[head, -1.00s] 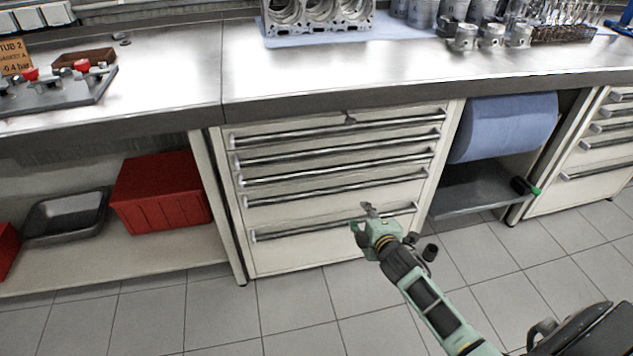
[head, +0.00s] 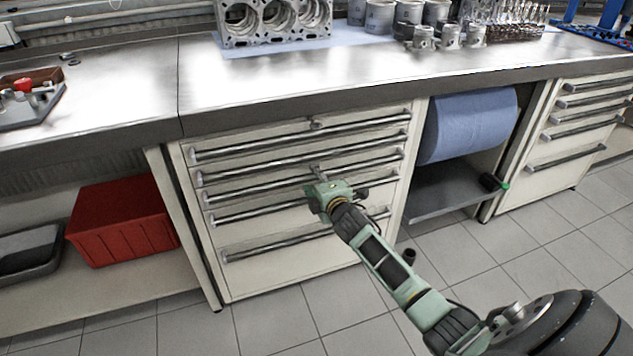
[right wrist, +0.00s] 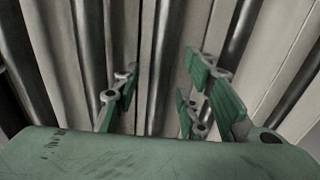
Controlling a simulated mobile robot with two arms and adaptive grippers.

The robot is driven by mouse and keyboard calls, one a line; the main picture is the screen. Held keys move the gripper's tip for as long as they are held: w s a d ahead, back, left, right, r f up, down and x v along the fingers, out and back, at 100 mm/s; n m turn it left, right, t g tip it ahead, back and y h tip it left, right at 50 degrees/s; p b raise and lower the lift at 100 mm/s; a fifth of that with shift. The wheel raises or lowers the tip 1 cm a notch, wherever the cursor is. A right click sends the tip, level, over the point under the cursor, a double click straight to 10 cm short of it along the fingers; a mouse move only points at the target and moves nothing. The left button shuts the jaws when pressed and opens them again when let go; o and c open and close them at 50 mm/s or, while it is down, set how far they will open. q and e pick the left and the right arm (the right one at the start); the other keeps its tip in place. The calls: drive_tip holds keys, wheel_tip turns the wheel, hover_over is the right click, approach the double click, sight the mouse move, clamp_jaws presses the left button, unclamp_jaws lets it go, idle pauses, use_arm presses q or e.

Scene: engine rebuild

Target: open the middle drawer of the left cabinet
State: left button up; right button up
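The left cabinet (head: 290,275) has several stacked drawers with long bar handles, all shut. The middle drawer's handle (head: 250,187) is the third bar from the top. My right gripper (head: 317,173) is in front of the cabinet, its fingertips overlapping the region of that middle handle in the head view. In the right wrist view, my right gripper (right wrist: 162,72) is open, with its green-padded fingers apart. A dark handle bar (right wrist: 157,60) runs between the fingers in that picture; I cannot tell whether anything touches. My left gripper is not in view.
A steel worktop (head: 300,75) overhangs the drawers and carries an engine block (head: 275,18). A red bin (head: 122,220) stands on the shelf at left. A blue paper roll (head: 468,122) and another drawer cabinet (head: 570,135) are at right. The tiled floor in front is clear.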

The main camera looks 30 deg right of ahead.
clamp_jaws()
idle(0.3)
idle(0.3)
